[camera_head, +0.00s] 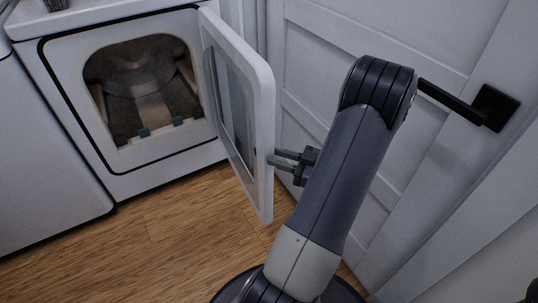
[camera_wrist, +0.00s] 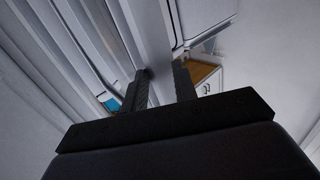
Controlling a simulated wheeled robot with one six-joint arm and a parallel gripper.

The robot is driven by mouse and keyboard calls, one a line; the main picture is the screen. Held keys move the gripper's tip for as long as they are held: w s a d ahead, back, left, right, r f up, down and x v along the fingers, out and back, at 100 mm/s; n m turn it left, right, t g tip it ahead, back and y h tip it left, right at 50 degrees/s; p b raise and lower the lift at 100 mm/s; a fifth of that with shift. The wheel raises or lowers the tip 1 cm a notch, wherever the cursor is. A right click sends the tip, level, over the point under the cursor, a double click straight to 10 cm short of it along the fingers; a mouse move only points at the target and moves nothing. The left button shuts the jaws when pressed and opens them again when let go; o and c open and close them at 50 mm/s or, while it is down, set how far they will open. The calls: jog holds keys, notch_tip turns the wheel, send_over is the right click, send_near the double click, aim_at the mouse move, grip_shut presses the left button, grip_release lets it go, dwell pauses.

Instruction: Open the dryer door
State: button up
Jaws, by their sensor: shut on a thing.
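The dryer (camera_head: 185,182) stands at the upper left in the head view, with its drum opening uncovered. Its white door (camera_head: 262,110) is swung out wide on the right side of the opening, with a dark window in it. My gripper (camera_head: 274,158) is at the door's outer edge, at about mid height, and is shut on that edge. In the wrist view, my gripper's dark fingers (camera_wrist: 166,85) stand on either side of the pale door edge (camera_wrist: 150,35). The exact contact of the fingertips is hard to see.
A white panelled room door (camera_head: 305,55) with a black lever handle (camera_head: 490,107) is close on the right, behind my arm. Another white appliance (camera_head: 40,165) stands left of the dryer. The wooden floor (camera_head: 150,250) in front is clear.

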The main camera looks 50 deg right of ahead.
jog(key=p+v, duration=0.1)
jog(key=v, duration=0.6)
jog(key=shift+s+a, duration=0.2)
jog(key=shift+a, duration=0.1)
jog(key=b+x, duration=0.1)
jog(key=x, duration=0.6)
